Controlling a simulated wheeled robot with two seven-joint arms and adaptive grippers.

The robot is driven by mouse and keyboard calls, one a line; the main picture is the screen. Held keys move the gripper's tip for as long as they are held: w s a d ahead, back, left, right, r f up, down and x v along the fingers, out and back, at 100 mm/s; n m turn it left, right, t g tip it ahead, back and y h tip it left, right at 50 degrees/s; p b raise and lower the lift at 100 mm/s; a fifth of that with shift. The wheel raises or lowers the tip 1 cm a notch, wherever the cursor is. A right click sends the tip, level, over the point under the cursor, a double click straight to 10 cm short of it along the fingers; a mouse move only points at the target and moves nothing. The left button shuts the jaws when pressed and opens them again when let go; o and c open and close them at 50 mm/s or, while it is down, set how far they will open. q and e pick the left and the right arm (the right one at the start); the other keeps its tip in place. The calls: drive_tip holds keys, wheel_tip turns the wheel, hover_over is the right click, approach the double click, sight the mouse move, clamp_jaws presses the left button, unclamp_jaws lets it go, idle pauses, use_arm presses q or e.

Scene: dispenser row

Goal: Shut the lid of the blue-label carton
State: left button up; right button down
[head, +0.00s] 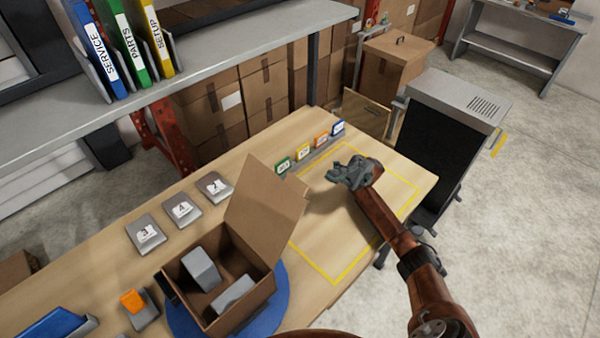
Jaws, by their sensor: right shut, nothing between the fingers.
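An open brown carton (258,303) stands on a round blue disc (277,312) at the front of the wooden table. Its lid (265,212) stands up, leaning back and to the right, from the rear right edge. Two grey blocks (201,268) lie inside. I cannot make out a blue label on the sides that show. My right gripper (337,172) is shut and empty, above the yellow-taped area, to the right of the lid and apart from it. My left gripper is not in view.
Grey numbered dispensers (147,234) stand left of the lid; another holds an orange block (132,300). Small coloured cards (303,153) line the table's back. A shelf with binders (112,50) overhangs the rear. The yellow-outlined area (318,268) is mostly clear.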

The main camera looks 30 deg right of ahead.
sight(298, 180)
drive_tip(key=p+x, duration=0.3)
drive_tip(key=x, duration=1)
drive_tip(key=shift+d+r, duration=0.1)
drive_tip(key=shift+d, duration=0.05)
drive_tip(key=shift+s+a+r, duration=0.15)
drive_tip(key=shift+a, duration=0.1)
use_arm(q)
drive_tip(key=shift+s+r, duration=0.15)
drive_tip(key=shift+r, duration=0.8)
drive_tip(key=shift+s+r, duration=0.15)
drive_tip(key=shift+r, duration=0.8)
drive_tip(key=shift+p, duration=0.3)
